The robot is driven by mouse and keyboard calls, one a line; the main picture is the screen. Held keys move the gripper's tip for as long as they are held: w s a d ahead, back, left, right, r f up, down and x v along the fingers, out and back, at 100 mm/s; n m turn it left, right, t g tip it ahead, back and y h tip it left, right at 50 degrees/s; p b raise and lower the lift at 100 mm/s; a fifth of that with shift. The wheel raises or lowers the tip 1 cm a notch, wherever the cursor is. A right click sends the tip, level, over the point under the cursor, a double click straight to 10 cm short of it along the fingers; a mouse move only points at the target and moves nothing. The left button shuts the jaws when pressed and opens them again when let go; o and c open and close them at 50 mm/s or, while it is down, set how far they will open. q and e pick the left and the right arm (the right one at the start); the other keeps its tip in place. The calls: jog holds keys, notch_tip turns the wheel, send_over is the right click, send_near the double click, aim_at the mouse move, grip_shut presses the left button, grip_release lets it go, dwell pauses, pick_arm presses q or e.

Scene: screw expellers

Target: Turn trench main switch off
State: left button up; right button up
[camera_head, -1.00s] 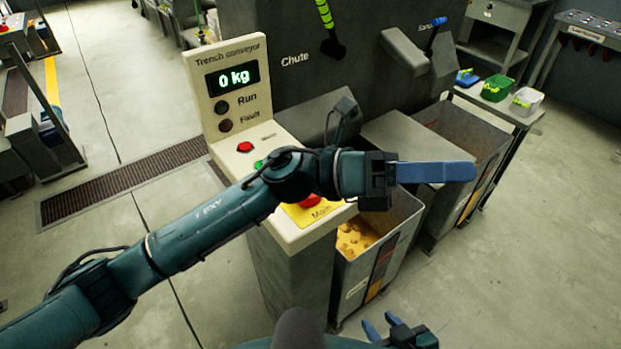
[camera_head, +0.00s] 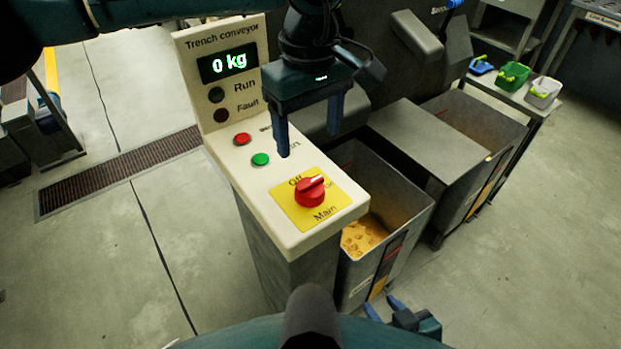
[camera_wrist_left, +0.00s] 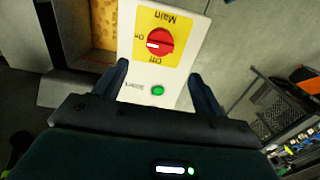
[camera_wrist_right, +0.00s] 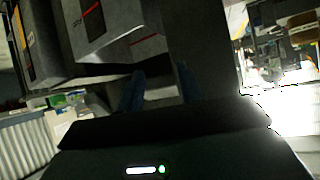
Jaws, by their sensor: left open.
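The main switch (camera_head: 311,190) is a red rotary knob on a yellow plate (camera_head: 326,208) marked Off and Main, on the cream trench conveyor panel (camera_head: 240,165). Its pale pointer mark points right in the head view. In the left wrist view the switch (camera_wrist_left: 158,42) shows ahead, its mark toward the On label. My left gripper (camera_head: 309,128) points down, open and empty, above the panel behind the switch and apart from it. It also shows in the left wrist view (camera_wrist_left: 158,74). My right gripper (camera_head: 385,307) is open and empty, low near the front.
A red button (camera_head: 242,139) and a green button (camera_head: 260,159) sit behind the switch. The display (camera_head: 228,63) reads 0 kg. A bin (camera_head: 411,211) with yellow pieces stands right of the panel. Open floor lies to the left.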

aim_at(310, 182)
pick_arm(q)
notch_tip(310, 182, down, 11)
jog(key=shift+r+p, duration=0.15)
jog(key=shift+p, duration=0.7)
jog(key=shift+f, duration=0.5)
pick_arm(e)
jog(key=shift+d+r+h, duration=0.2)
jog(key=shift+d+h, duration=0.1)
jog(key=shift+d, duration=0.15)
